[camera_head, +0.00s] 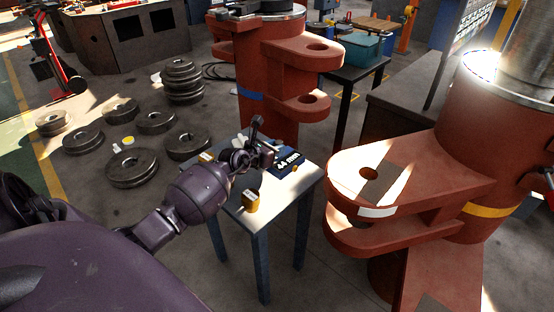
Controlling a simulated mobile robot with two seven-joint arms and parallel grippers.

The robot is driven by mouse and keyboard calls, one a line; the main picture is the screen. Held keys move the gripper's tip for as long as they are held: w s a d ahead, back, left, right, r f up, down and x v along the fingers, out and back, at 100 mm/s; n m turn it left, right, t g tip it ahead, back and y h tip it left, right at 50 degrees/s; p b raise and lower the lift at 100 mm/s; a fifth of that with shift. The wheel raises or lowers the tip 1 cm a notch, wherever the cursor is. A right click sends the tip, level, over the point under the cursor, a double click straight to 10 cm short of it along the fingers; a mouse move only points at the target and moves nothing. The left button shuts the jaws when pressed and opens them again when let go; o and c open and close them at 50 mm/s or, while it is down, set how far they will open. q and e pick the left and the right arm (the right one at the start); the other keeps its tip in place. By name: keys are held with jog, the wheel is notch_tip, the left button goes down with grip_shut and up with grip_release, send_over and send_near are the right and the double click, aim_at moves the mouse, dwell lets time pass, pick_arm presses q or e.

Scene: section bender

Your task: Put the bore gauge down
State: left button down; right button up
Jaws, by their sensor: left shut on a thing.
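My left arm reaches in from the left, and my left gripper (264,152) is over the small table (283,200) with blue legs. It is shut on a slim dark thing that stands up from the fingers, which I take to be the bore gauge (256,124). The gripper hides its lower part, and I cannot tell whether it touches the table. A dark plate marked "44 mm" (289,160) is just right of the gripper. My right gripper is not in view.
A large orange-red machine part with forked lugs (400,185) stands close to the right of the table. Another (270,60) rises behind it. Several dark rings (132,168) lie on the floor at left. The table's front right top is clear.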

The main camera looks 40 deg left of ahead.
pick_arm(q)
notch_tip(320, 180, down, 4)
jog(key=shift+b, duration=0.6)
jog(key=shift+f, duration=0.2)
jog(key=shift+r, duration=0.3)
jog(key=shift+f, duration=0.1)
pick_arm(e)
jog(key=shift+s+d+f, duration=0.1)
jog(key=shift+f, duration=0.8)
pick_arm(q)
jog(key=c, duration=1.3)
grip_release()
jog(key=shift+f, duration=0.15)
jog(key=shift+c, duration=0.2)
jog(key=o, duration=0.5)
jog(key=shift+c, duration=0.2)
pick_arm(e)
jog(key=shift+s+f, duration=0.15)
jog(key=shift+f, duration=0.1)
